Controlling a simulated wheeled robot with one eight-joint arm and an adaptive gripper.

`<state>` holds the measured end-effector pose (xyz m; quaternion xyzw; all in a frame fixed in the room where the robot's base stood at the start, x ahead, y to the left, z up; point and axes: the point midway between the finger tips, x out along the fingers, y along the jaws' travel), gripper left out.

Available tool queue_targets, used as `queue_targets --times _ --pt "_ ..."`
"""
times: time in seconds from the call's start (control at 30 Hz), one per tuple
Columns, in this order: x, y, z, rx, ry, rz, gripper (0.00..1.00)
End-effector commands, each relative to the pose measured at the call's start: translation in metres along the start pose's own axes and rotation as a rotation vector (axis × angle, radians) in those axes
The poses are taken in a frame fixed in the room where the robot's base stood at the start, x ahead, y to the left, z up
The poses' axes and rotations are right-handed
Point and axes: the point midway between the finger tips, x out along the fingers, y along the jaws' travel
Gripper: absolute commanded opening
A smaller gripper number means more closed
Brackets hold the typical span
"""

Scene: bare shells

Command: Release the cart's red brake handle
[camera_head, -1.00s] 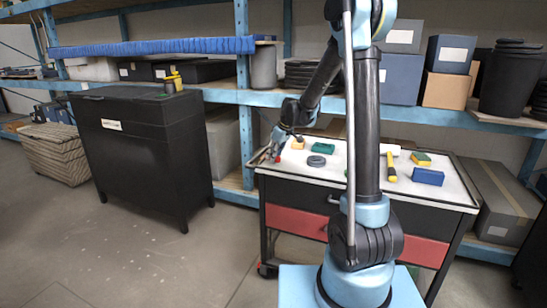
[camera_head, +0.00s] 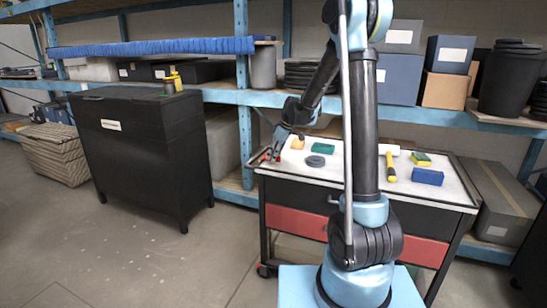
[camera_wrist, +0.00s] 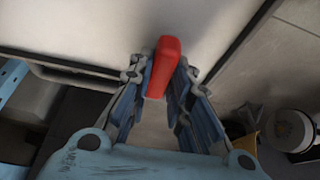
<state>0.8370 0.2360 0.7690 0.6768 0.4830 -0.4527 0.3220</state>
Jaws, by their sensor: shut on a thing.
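The red brake handle (camera_wrist: 163,66) stands between the two fingers of my gripper (camera_wrist: 160,88) in the wrist view. The fingers are shut on its sides, and its red top shows above them. In the head view my gripper (camera_head: 271,153) is at the left end of the cart (camera_head: 330,217), by the edge of its light top. Only a little red shows there among the fingers. The lower part of the handle is hidden.
The cart's top holds a green block (camera_head: 323,148), a dark round disc (camera_head: 315,161), a yellow-handled tool (camera_head: 390,168) and a blue block (camera_head: 428,177). A black cabinet (camera_head: 148,160) stands to the left. Open floor (camera_head: 190,255) lies in front of it.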

Motion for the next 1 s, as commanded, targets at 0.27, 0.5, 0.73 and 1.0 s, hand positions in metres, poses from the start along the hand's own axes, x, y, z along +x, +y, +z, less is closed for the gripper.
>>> queue_targets --times 0.27,0.5,0.73,1.0 --pt "0.0 0.002 0.0 0.001 0.0 0.003 0.38" --pt "-0.003 0.001 0.0 0.001 0.0 0.002 0.38" --pt "-0.028 0.001 0.001 0.003 0.0 0.002 0.38" --pt "-0.078 0.001 0.001 0.003 -0.001 0.002 0.38"
